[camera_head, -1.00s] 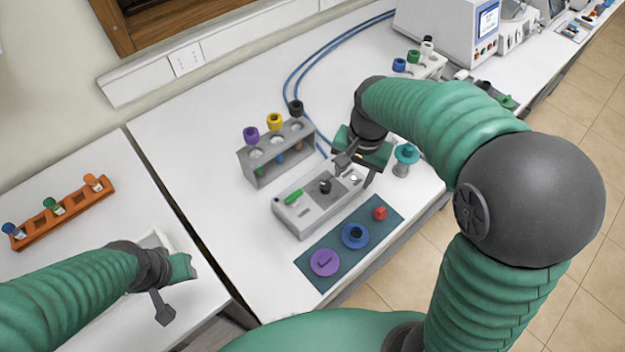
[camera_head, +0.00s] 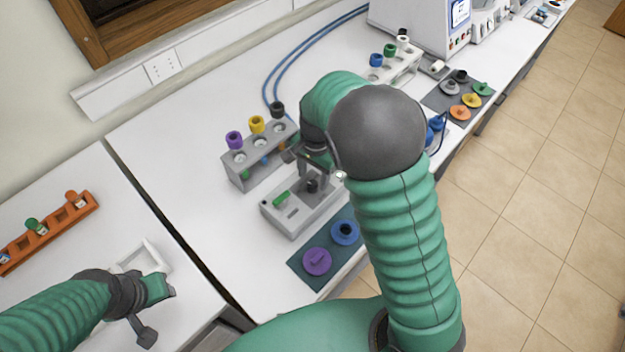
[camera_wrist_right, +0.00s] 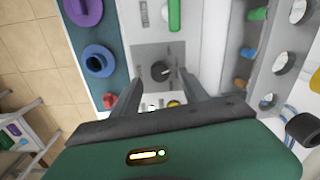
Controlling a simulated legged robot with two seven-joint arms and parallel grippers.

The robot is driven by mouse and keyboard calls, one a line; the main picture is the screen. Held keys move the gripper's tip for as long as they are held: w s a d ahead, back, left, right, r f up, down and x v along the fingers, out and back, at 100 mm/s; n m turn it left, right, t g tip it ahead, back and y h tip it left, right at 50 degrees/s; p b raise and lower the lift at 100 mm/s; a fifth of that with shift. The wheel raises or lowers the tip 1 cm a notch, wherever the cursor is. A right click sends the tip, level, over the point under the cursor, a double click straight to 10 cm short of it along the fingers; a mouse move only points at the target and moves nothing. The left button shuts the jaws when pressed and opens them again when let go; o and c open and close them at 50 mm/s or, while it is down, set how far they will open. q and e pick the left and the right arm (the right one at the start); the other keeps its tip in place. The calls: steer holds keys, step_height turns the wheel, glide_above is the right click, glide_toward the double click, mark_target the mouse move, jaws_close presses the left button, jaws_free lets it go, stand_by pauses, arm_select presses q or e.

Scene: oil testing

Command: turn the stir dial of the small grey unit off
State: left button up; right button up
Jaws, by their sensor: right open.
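The small grey unit (camera_head: 292,208) stands on the white table, with a green switch (camera_head: 281,199) at its left end and a dark dial (camera_head: 312,185) on a grey panel. In the right wrist view the black dial (camera_wrist_right: 160,71) has a light pointer mark and lies ahead of the jaws. My right gripper (camera_wrist_right: 157,88) is open over the unit, its fingers on either side of the dial's line and apart from it. In the head view the right gripper (camera_head: 316,164) is partly hidden by its arm. My left gripper (camera_head: 155,312) is over the left table, its jaw gap unclear.
A grey rack (camera_head: 262,160) with purple, yellow and black capped tubes stands just behind the unit. A dark mat (camera_head: 308,281) with purple and blue lids lies in front. An orange rack (camera_head: 50,233) is on the left table. A white rack (camera_head: 402,68) stands farther back.

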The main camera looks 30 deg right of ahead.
mark_target(312, 184)
steer(key=f, duration=0.3)
steer(key=shift+a+f, duration=0.1)
steer(key=shift+a, duration=0.2)
steer(key=shift+d, duration=0.1)
steer(key=shift+c, duration=0.2)
steer(key=shift+d, duration=0.1)
steer(key=c, duration=0.5)
jaws_close()
